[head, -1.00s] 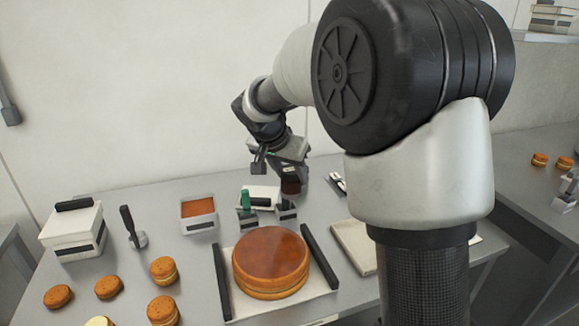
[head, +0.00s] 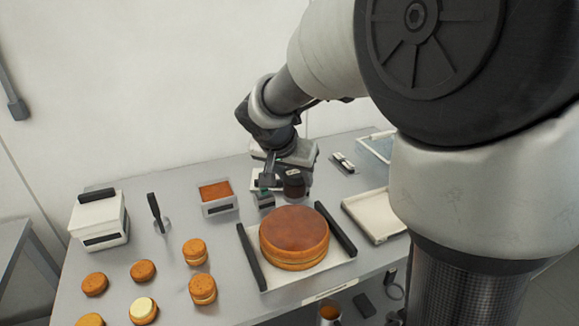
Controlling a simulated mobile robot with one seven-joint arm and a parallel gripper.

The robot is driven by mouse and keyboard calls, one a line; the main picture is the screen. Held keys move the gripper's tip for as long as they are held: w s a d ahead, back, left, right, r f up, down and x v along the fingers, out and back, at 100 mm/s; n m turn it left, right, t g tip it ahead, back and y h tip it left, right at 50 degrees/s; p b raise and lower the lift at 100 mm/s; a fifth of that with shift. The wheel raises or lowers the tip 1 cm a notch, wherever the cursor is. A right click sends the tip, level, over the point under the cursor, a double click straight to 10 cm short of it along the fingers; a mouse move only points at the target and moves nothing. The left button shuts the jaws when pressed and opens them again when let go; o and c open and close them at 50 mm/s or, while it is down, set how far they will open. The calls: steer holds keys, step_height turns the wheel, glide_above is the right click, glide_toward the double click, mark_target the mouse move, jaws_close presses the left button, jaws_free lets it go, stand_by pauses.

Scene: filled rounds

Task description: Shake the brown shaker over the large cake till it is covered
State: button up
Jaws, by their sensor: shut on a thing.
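The large cake (head: 294,240) lies on a white board (head: 262,270) with black bars on its left and right sides. Its top is an even reddish brown and its side shows a pale filling line. My gripper (head: 288,172) is behind the cake, just above the back of the table. It is shut on the dark brown shaker (head: 294,185), which looks roughly upright. The shaker is beyond the cake's far edge, not over it. The fingertips are small and partly hidden by the gripper body.
A tray of orange-brown filling (head: 216,194) and a white lidded box (head: 99,222) stand to the left. A dark-handled tool (head: 157,212) stands between them. Several small round cakes (head: 202,288) lie at front left. An empty pale tray (head: 373,216) is right of the cake.

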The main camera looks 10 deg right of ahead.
mark_target(286, 186)
steer(key=shift+f+b, duration=1.1)
steer(key=shift+f, duration=1.15)
steer(key=shift+a, duration=0.1)
steer(key=shift+a+b, duration=0.6)
steer(key=shift+b, duration=0.05)
